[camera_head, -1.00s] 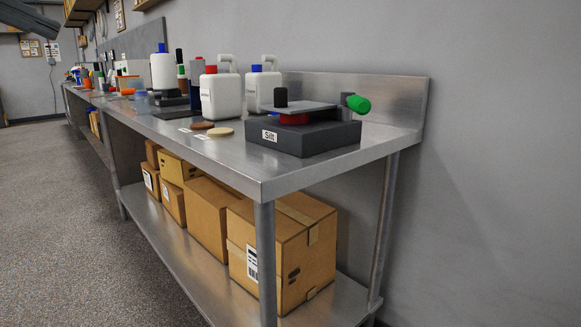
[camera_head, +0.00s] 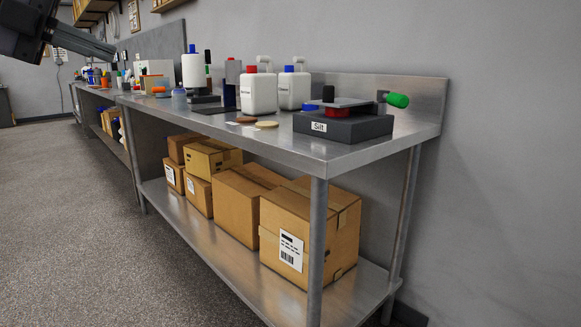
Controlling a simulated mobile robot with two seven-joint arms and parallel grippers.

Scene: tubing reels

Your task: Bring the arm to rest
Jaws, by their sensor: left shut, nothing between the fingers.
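My left gripper (camera_head: 82,40) shows in the upper left of the head view, dark and in the air to the left of the steel bench. Its fingers are shut together and hold nothing. It is apart from the bench and everything on it. My right gripper is out of view.
The steel bench (camera_head: 290,160) bears a dark block labelled Silt (camera_head: 345,127) and a white jug with a red cap (camera_head: 258,93). Another white jug with a blue cap (camera_head: 291,90) stands beside it. Cardboard boxes (camera_head: 240,208) fill the lower shelf. The floor (camera_head: 70,220) at left is clear.

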